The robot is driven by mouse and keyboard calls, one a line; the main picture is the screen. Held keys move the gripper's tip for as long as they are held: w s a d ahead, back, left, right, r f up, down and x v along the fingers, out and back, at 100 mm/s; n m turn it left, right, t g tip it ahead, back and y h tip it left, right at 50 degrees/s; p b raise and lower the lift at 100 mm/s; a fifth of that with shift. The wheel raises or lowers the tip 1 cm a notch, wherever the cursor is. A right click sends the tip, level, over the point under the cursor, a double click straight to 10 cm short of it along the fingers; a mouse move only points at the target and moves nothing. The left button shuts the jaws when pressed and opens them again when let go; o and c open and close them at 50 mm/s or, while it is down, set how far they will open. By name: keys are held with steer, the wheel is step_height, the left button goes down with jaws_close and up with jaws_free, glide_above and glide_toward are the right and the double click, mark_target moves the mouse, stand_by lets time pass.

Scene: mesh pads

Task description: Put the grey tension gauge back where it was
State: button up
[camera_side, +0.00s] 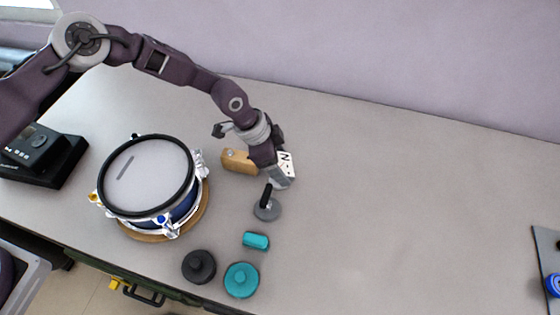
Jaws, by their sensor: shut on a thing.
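The grey tension gauge (268,211) appears to be the small grey disc with a black upright stem, right of the drum. My gripper (279,182) points down just above and behind it, at the top of the black stem. It is shut, apparently on that stem; the fingertips are small and the contact is partly hidden. I cannot tell whether the disc touches the table or hangs slightly above it.
A blue snare drum (148,177) stands on a wooden disc at left. A wooden block (237,161) and white marked card (287,160) are beside my gripper. A black knobbed disc (199,267), teal knobbed disc (242,281) and teal cylinder (256,241) lie in front.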

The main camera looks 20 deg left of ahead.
steer(key=o, duration=2)
steer(key=shift+f, duration=0.1)
steer(key=shift+o, duration=0.2)
steer(key=s+a+r+n+t+y, duration=0.1)
steer(key=s+a+r, duration=0.1)
steer(key=a+r, duration=0.45)
steer(key=s+a+r+n+y, duration=0.1)
steer(key=s+a+r, duration=0.15)
steer(key=r, duration=0.75)
steer(key=s+a+r+n+t+y, duration=0.1)
steer(key=a+r, duration=0.4)
steer(key=r, duration=0.3)
steer(key=s+a+r+n+y, duration=0.1)
steer(key=s+a+r+n, duration=0.2)
steer(key=s+a+r, duration=0.5)
steer(key=s+a+r+n+t, duration=0.1)
steer(key=s+a+n, duration=0.2)
steer(key=s, duration=0.5)
steer(key=s+a+r+n+t, duration=0.1)
steer(key=s+a+r+n, duration=0.1)
steer(key=s, duration=0.7)
steer(key=a+n, duration=0.1)
steer(key=n, duration=0.1)
steer(key=shift+s+a+n, duration=0.2)
steer(key=shift+a+n, duration=0.05)
steer(key=shift+n, duration=0.05)
